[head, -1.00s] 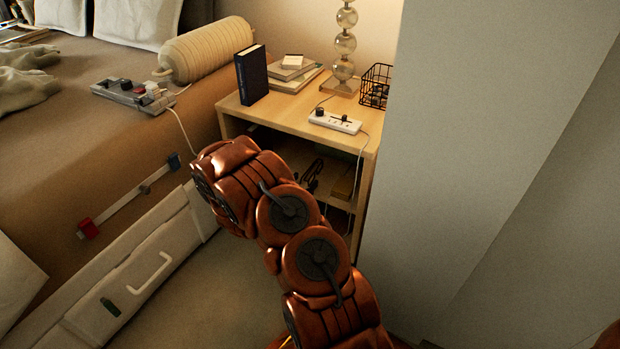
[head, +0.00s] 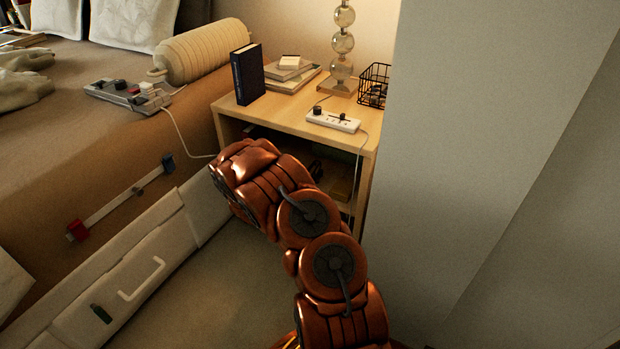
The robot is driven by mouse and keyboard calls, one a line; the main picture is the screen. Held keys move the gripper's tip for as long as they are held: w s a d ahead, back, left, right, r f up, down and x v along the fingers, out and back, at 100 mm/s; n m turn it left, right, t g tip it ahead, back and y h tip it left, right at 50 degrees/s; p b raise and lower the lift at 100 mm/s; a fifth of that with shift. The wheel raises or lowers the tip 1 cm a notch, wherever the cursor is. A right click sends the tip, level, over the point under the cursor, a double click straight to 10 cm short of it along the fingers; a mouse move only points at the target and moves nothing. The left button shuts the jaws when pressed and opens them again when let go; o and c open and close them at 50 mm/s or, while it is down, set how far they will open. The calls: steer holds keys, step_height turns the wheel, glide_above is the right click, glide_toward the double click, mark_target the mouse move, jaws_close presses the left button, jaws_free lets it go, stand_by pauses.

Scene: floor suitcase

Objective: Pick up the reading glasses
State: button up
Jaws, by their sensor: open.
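I cannot make out the reading glasses for certain. A small dark item (head: 315,169) shows on the inner shelf of the wooden nightstand (head: 290,122), mostly hidden behind my arm, and I cannot tell what it is. My reddish-brown arm reaches up from the bottom and bends left in front of the nightstand. Its far end is in front of the nightstand's left side, and no gripper fingers show.
On the nightstand are a dark book (head: 248,74), stacked books (head: 291,80), a lamp (head: 343,43), a white power strip (head: 333,119) and a wire basket (head: 374,86). The bed (head: 60,150) is left, a pale case-like panel (head: 165,245) below it. A wall (head: 470,130) blocks the right.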

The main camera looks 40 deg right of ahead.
steer(key=shift+w+d, duration=0.1)
steer(key=shift+d, duration=0.2)
steer(key=shift+c, duration=0.3)
steer(key=shift+f, duration=0.1)
steer(key=c, duration=1)
steer(key=shift+c, duration=0.2)
